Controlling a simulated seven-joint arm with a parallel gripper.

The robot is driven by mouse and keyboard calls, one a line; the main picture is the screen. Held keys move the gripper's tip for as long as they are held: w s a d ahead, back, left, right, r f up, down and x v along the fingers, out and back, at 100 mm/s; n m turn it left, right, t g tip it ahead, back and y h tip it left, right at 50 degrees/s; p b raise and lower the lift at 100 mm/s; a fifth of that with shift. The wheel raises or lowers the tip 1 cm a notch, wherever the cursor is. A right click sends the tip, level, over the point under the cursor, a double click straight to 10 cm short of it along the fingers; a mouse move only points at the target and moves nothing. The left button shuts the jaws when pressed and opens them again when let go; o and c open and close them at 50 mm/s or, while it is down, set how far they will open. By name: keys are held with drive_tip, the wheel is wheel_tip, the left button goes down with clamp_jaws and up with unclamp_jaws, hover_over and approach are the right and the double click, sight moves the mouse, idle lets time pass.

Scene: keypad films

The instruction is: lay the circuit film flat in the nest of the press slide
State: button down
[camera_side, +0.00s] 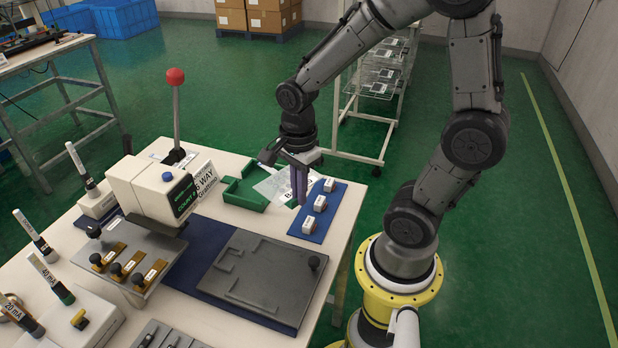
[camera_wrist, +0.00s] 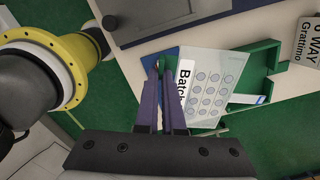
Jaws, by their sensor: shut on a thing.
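The circuit film (camera_wrist: 205,62) is a clear sheet with rows of round key marks and a white label strip reading "Batch". In the side view the film (camera_side: 270,186) shows beside my gripper, over the green tray. My gripper (camera_side: 299,200) has purple fingers. In the wrist view my gripper (camera_wrist: 162,68) is shut on the film's label edge, and the sheet extends right, over part of the green tray. The press slide (camera_side: 245,262) is a dark grey plate with raised nest edges and a knob, nearer the camera. Its nest is empty.
The green tray (camera_side: 230,196) is open-sided. A blue mat (camera_side: 326,222) with several white-topped stamps lies right of my gripper. The white press head (camera_side: 150,190) with a red-knobbed lever stands left of the slide. Gauges and a clamp plate (camera_side: 150,262) stand at left.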

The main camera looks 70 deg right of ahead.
drive_tip(key=a+n, duration=0.1)
drive_tip(key=a, duration=0.8)
drive_tip(key=n, duration=0.4)
hover_over(290, 295)
drive_tip(key=shift+f, duration=0.6)
drive_tip(key=shift+f, duration=4.1)
drive_tip(key=shift+f, duration=0.4)
drive_tip(key=c, duration=1)
unclamp_jaws()
drive_tip(key=shift+o, duration=0.2)
